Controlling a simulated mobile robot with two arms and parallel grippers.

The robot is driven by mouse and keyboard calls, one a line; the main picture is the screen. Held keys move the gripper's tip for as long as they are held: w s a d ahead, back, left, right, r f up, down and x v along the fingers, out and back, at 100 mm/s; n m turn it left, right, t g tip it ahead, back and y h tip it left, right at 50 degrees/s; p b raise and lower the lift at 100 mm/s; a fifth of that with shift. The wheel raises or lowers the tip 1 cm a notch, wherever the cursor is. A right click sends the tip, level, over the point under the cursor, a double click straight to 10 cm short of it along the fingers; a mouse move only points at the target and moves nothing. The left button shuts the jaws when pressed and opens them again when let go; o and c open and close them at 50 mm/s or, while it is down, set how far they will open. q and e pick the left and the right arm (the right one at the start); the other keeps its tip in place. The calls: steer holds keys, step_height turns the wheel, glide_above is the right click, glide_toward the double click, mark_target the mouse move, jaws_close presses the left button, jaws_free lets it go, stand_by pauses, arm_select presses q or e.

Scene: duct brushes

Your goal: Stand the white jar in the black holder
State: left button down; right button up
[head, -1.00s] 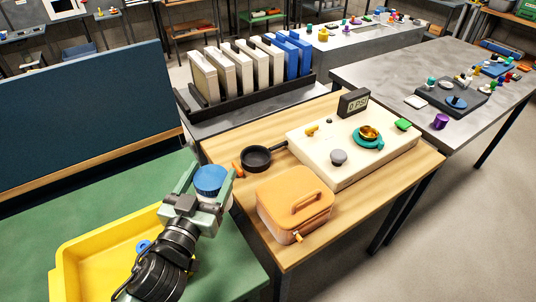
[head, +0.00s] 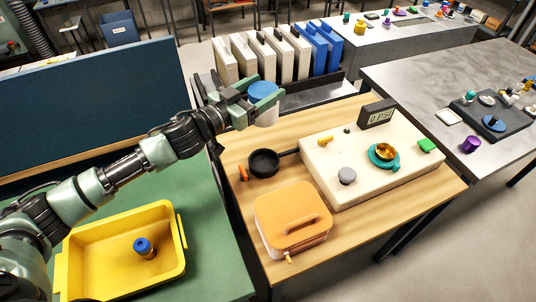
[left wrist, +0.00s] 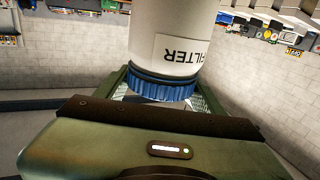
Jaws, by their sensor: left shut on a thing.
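The white jar (head: 266,118) has a blue ridged lid and is held up in the air, lid on top, in the head view. My left gripper (head: 259,96) is shut on it at the lid. In the left wrist view the jar (left wrist: 170,35) shows a label reading "FILTER", upside down in that picture, with the blue lid between the fingers. The black holder (head: 263,163) is a round, open, empty-looking cup on the wooden table, joined by a short arm to the cream box. The jar is above and beyond it in the picture, apart from it. My right gripper is not in view.
The cream box (head: 345,185) carries a gauge, a teal ring and knobs. An orange-lidded container (head: 292,215) stands in front of the holder. A rack of white and blue panels (head: 270,55) stands behind. A yellow tray (head: 90,285) sits on the green bench.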

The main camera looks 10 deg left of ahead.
arm_select(q)
step_height(320, 180, down, 20)
steer(key=b, duration=0.2)
steer(key=shift+r, duration=0.25)
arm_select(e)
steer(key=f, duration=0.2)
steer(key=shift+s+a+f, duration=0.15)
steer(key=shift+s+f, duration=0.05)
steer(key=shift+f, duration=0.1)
arm_select(q)
steer(key=shift+f+b, duration=0.1)
steer(key=shift+b, duration=0.25)
steer(key=shift+f, duration=0.3)
steer(key=shift+c, duration=1.1)
jaws_free()
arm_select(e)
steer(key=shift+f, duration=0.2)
